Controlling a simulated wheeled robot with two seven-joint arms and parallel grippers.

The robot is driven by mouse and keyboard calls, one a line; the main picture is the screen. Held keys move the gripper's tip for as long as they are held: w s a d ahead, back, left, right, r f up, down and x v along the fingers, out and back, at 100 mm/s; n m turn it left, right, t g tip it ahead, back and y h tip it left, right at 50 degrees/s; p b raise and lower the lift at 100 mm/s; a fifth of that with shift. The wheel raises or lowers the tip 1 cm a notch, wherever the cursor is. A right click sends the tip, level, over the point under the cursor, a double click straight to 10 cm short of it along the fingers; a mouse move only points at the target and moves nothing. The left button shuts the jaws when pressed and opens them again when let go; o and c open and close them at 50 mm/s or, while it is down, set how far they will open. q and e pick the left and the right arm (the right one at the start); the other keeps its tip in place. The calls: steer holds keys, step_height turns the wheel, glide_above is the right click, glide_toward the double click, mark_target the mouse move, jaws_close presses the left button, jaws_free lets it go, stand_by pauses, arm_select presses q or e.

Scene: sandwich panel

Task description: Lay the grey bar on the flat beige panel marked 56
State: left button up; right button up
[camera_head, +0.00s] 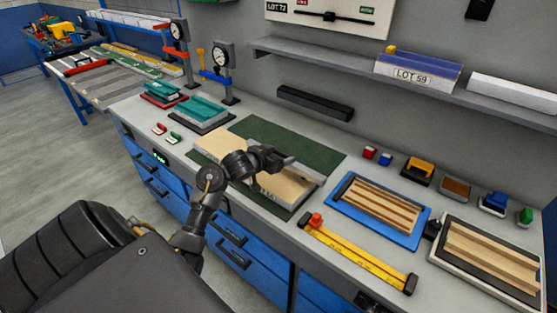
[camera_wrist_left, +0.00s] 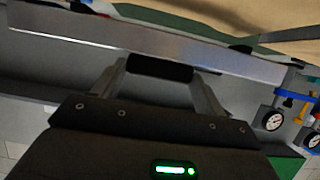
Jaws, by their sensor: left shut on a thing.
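My left gripper (camera_head: 279,160) is over the green mat and is shut on the grey bar (camera_head: 308,173). In the left wrist view the bar (camera_wrist_left: 150,45) runs lengthwise across the picture, in front of the fingers (camera_wrist_left: 158,72). In the head view the bar is at the far side of a flat beige panel (camera_head: 285,188); I cannot tell whether it touches the panel. Another beige panel (camera_head: 212,147) lies to the left, partly behind my arm. I cannot read the number 56 on either panel. My right gripper is not in view.
Two dial gauges (camera_head: 222,60) and teal blocks (camera_head: 197,107) stand at the back left. A blue tray (camera_head: 416,243) with striped wood, a yellow rail (camera_head: 360,256) and a white-framed tray (camera_head: 455,285) lie right. A shelf (camera_head: 340,62) hangs above a black wall bar (camera_head: 315,103).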

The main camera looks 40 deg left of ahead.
arm_select(q)
steer(key=shift+f, duration=0.7)
steer(key=shift+f, duration=0.1)
steer(key=shift+f, duration=0.25)
steer(key=o, duration=1.4)
steer(key=shift+f, duration=0.1)
steer(key=shift+o, duration=1.3)
steer(key=shift+s, duration=0.1)
